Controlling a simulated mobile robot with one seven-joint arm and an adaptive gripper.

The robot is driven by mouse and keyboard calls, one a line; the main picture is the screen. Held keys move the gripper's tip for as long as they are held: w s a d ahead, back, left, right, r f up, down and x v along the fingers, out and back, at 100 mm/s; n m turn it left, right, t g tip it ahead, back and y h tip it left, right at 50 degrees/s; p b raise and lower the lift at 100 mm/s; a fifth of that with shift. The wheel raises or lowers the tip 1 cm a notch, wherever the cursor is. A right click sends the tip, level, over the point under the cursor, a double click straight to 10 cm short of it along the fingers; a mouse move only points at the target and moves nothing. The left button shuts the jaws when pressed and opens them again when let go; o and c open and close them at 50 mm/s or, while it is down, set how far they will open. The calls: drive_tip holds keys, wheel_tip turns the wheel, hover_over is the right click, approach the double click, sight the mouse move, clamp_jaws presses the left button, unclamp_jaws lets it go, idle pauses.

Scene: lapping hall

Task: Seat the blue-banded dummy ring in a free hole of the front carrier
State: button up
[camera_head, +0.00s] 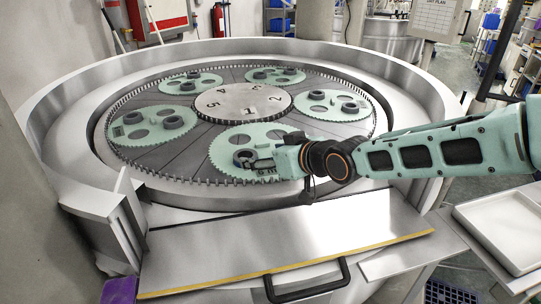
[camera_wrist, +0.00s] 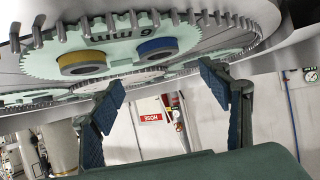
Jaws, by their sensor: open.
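The blue-banded dummy ring (camera_head: 243,158) is on the front carrier (camera_head: 225,152), a pale green toothed disc, near its front edge. In the wrist view, which is upside down, the blue-banded ring (camera_wrist: 157,48) stands on the carrier (camera_wrist: 115,44) beside a yellow-banded ring (camera_wrist: 87,62). I cannot tell how deep either ring sits. My gripper (camera_head: 262,165) is low over the carrier's front right, just right of the blue-banded ring. Its two fingers stand apart with nothing between them in the wrist view (camera_wrist: 165,95). My gripper hides part of the carrier.
Several other green carriers with dark rings surround the numbered centre disc (camera_head: 243,101). A toothed rim and the machine's high metal wall (camera_head: 75,113) enclose them. A metal shelf with a yellow edge (camera_head: 285,240) lies in front. An empty white tray (camera_head: 500,228) is at right.

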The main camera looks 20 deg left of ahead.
drive_tip(key=shift+v, duration=1.35)
